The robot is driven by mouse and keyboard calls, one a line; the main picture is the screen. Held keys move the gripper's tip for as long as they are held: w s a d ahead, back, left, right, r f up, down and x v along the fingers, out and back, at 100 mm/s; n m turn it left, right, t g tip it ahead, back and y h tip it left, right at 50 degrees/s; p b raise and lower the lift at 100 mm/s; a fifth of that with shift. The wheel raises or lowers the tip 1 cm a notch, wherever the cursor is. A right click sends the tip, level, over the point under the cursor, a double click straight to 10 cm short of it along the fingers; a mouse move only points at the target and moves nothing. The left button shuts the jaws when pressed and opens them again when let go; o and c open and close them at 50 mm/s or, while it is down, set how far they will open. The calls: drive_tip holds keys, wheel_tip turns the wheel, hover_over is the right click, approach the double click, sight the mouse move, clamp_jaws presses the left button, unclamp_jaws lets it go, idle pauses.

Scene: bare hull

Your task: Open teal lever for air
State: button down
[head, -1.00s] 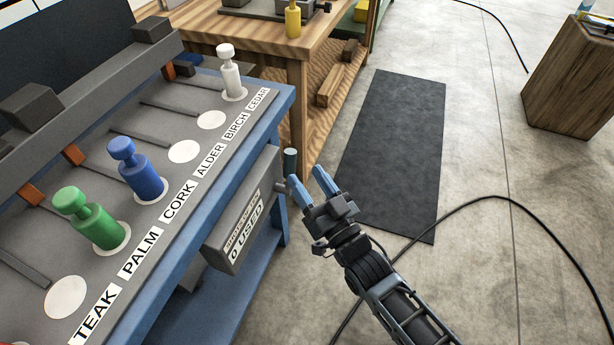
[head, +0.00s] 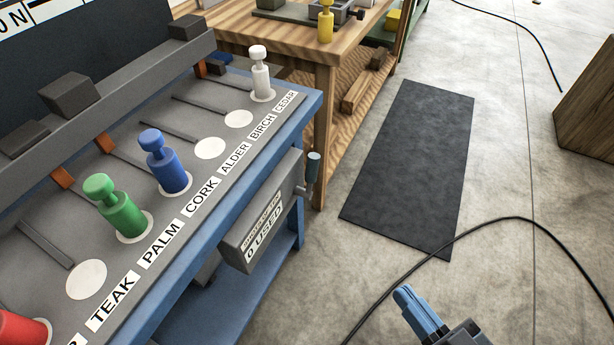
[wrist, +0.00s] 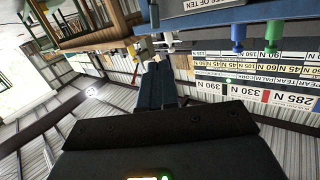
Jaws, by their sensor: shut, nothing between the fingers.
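A short lever with a dull teal grip (head: 314,166) stands upright at the right end of the grey box marked "0 USED" (head: 262,222), under the front edge of the blue bench. It is the only teal handle I make out in the head view. My gripper (head: 405,292) has blue fingers, shut and empty. It is low in the head view, below and right of the lever and apart from it. In the wrist view the fingers (wrist: 155,85) point away from the camera. I cannot make out the lever clearly there.
The blue bench (head: 245,165) carries green (head: 120,211), blue (head: 168,165), white (head: 261,78) and red (head: 22,328) pegs. A wooden table (head: 318,95) stands behind it. A dark mat (head: 410,165) and a black cable (head: 440,262) lie on the otherwise open floor.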

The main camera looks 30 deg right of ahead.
drive_tip(key=s+a+r+n+g, duration=0.1)
drive_tip(key=s+r+g, duration=0.1)
drive_tip(key=s, duration=0.2)
drive_tip(key=m+g+h, duration=0.4)
drive_tip(key=m+h, duration=0.5)
drive_tip(key=h, duration=0.1)
approach(311, 169)
drive_tip(key=x, duration=0.7)
drive_tip(key=shift+a+f+p, duration=0.1)
drive_tip(key=shift+f+p, duration=0.05)
drive_tip(key=shift+p, duration=0.15)
